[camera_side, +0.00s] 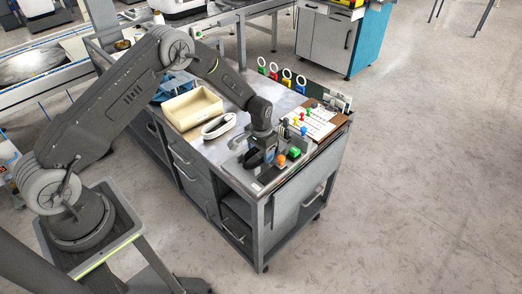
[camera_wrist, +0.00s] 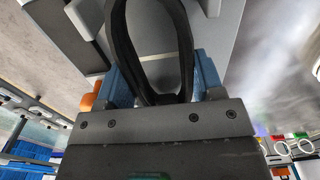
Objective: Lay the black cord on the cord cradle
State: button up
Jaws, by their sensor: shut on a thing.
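My gripper (camera_side: 261,152) is low over the right end of the metal bench top in the side view. In the wrist view its blue fingers (camera_wrist: 163,88) are shut on the black cord (camera_wrist: 122,48). The cord forms a loop that runs up from between the fingers and out of the top of the picture. In the side view the cord is hard to tell from the dark gripper. A grey fixture, perhaps the cord cradle (camera_wrist: 225,28), lies behind the loop in the wrist view. I cannot tell whether the cord touches it.
An orange block (camera_side: 293,153) and a green block (camera_side: 281,160) are right of my gripper. A clipboard (camera_side: 318,121) and coloured padlocks (camera_side: 286,75) are behind.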

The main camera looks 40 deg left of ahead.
jog(key=o, duration=1.1)
jog(key=shift+r, duration=0.1)
